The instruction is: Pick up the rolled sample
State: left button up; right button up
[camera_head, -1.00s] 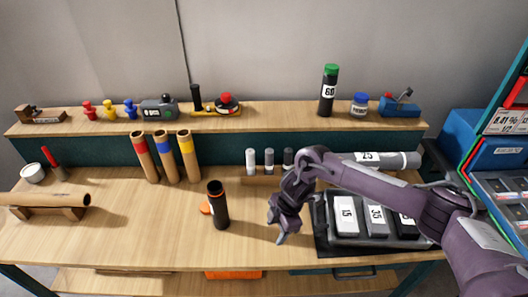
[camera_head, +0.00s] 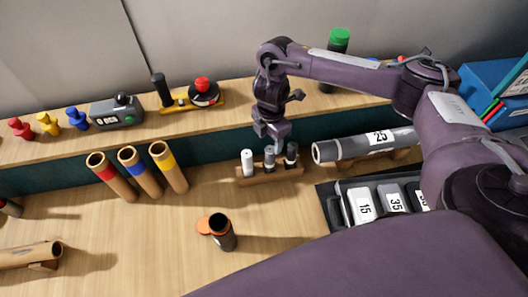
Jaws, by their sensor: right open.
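Several small rolled samples stand upright in a wooden rack (camera_head: 270,175) at the back of the bench: a white one (camera_head: 247,161), a grey one (camera_head: 269,157) and a dark one (camera_head: 291,153). My right gripper (camera_head: 277,139) is open and points down just above the grey one. The picture does not clearly show whether its fingertips touch that sample. A large grey roll (camera_head: 350,146) labelled 25 lies on a wooden support to the right of the rack. My left gripper is not in view.
Three cardboard tubes with red, blue and yellow bands (camera_head: 140,170) stand left of the rack. A dark tube (camera_head: 222,236) stands in front. A black tray (camera_head: 330,205) holds blocks marked 15 and 35. A raised shelf (camera_head: 232,97) runs behind. Bench between is bare.

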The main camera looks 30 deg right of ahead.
aim_at(270, 149)
jog(key=f, duration=0.2)
jog(key=shift+s+f+b, duration=0.4)
jog(key=f, duration=0.1)
jog(key=f+b, duration=0.1)
jog(key=f, duration=0.1)
jog(key=shift+a+f, duration=0.2)
jog(key=shift+f, duration=0.1)
jog(key=shift+w+f, duration=0.1)
jog(key=shift+f, duration=0.35)
jog(key=shift+d, duration=0.1)
jog(key=shift+c, duration=0.5)
jog(key=c, duration=0.9)
jog(key=shift+c, duration=0.2)
jog(key=shift+r, duration=0.15)
